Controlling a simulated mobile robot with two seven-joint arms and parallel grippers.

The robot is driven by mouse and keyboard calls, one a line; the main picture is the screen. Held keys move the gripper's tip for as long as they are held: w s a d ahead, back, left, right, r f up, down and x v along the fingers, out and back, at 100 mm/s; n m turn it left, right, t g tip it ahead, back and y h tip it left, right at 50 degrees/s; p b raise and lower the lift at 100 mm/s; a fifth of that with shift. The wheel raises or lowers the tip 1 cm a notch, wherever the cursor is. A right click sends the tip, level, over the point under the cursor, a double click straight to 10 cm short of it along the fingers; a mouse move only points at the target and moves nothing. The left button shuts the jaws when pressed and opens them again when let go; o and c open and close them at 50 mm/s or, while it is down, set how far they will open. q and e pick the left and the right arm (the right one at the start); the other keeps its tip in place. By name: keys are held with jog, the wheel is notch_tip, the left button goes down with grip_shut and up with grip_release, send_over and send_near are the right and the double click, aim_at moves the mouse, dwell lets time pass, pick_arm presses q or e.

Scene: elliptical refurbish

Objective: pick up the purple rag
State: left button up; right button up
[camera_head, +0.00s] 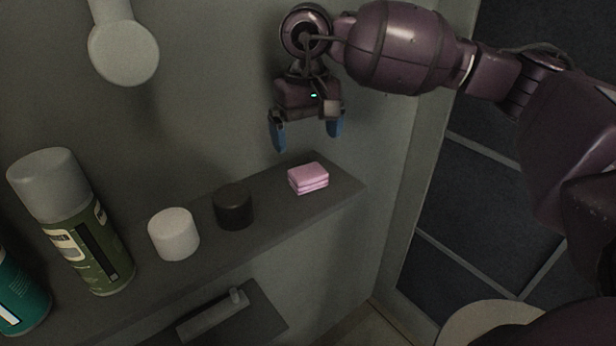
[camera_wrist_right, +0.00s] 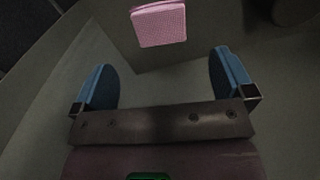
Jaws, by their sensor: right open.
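The purple rag (camera_head: 308,178) is a small pink-purple folded stack lying near the right end of a dark shelf (camera_head: 268,221). My right gripper (camera_head: 306,140) is above the rag and a little to its left in the head view, with its blue fingers apart and pointing down. Nothing is between the fingers. In the right wrist view the rag (camera_wrist_right: 159,24) lies ahead of the open fingers (camera_wrist_right: 165,82), near the top edge, and does not touch them. My left gripper is not in view.
On the shelf, left of the rag, stand a dark round jar (camera_head: 233,207), a white round jar (camera_head: 174,234), a green spray can (camera_head: 73,222) and a teal can (camera_head: 17,292). A wall backs the shelf. A lower ledge (camera_head: 231,318) with a grey bar is below.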

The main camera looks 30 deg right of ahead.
aim_at(306, 169)
jog(key=f, duration=0.8)
jog(key=shift+w+f, duration=0.25)
jog(key=shift+f, duration=0.05)
jog(key=shift+c, duration=0.2)
jog(key=c, duration=1)
